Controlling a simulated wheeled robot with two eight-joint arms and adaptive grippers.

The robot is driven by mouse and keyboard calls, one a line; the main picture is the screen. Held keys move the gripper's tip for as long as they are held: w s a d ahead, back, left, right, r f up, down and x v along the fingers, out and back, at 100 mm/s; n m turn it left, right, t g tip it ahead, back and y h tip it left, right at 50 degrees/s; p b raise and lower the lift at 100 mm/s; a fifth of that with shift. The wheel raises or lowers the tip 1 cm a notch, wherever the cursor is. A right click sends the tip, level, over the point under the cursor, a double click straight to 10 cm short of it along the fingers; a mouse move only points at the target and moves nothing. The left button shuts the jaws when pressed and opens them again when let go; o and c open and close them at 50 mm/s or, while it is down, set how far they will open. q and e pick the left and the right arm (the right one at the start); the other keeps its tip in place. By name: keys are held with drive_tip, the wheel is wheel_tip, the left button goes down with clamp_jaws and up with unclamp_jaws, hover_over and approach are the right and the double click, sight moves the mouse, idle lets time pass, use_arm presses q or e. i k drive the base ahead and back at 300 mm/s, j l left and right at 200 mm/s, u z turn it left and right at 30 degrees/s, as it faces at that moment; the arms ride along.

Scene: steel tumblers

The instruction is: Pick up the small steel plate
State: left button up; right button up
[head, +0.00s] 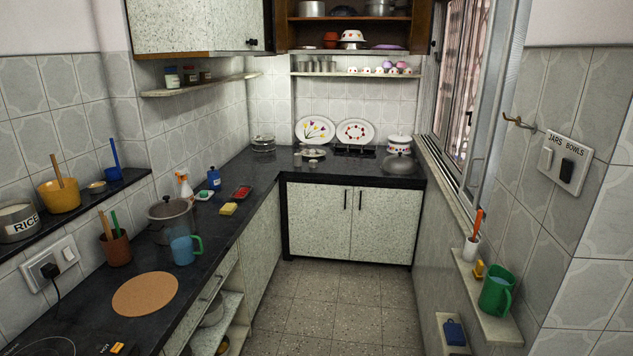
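I cannot single out the small steel plate with certainty. On the back counter, a low pale, shiny dish (313,154) stands in front of the two decorated plates. A round grey metal piece (398,163) lies at the right of that counter; it could be a lid or a dish. A stack of steel ware (263,143) stands in the back left corner. These are small and far off. Neither of my grippers is in view.
The dark left counter (220,215) holds a steel pot (172,218), a blue-green mug (184,249), a cork mat (145,293), a yellow sponge (228,209) and a spray bottle (184,186). The tiled floor (335,305) is clear. A right ledge (500,322) holds a green jug (496,292).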

sight(311, 153)
drive_tip(key=i, duration=3.3)
drive_tip(key=i+l, duration=0.1)
drive_tip(key=i, duration=1.5)
drive_tip(key=j+u, duration=0.05)
drive_tip(key=j, duration=0.05)
